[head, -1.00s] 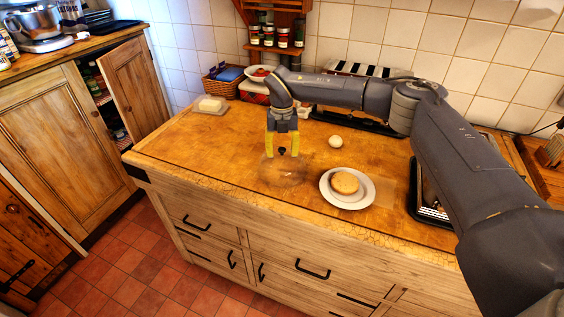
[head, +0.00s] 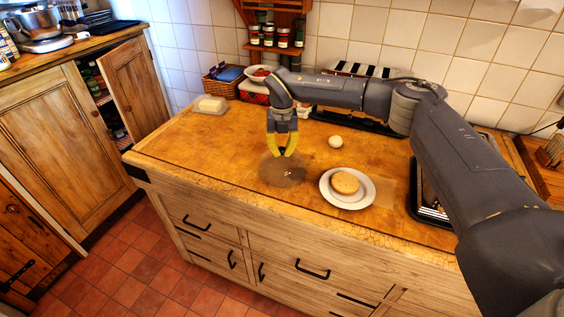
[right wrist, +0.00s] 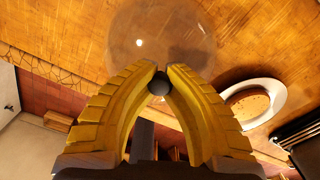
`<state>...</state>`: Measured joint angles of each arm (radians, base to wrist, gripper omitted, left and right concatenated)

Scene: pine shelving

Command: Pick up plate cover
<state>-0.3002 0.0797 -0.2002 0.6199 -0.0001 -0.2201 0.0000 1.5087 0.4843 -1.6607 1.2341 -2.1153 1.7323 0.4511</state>
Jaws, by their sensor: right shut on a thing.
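The plate cover (head: 272,172) is a clear, see-through dome on the wooden worktop, left of the white plate (head: 327,195) with a round bun (head: 345,182). My right gripper (head: 284,154) points down over it, its yellow fingers shut on the cover's knob. In the right wrist view the dark round knob (right wrist: 158,84) sits between the fingertips (right wrist: 162,72), and the clear dome (right wrist: 170,28) shows beyond them. I cannot tell whether the cover's rim touches the worktop. The left gripper is not in view.
A white egg-like ball (head: 336,141) lies behind the plate. A butter dish (head: 210,105) stands at the back left and a dark tray (head: 430,205) at the right, partly behind my arm. The worktop (head: 200,150) left of the cover is clear.

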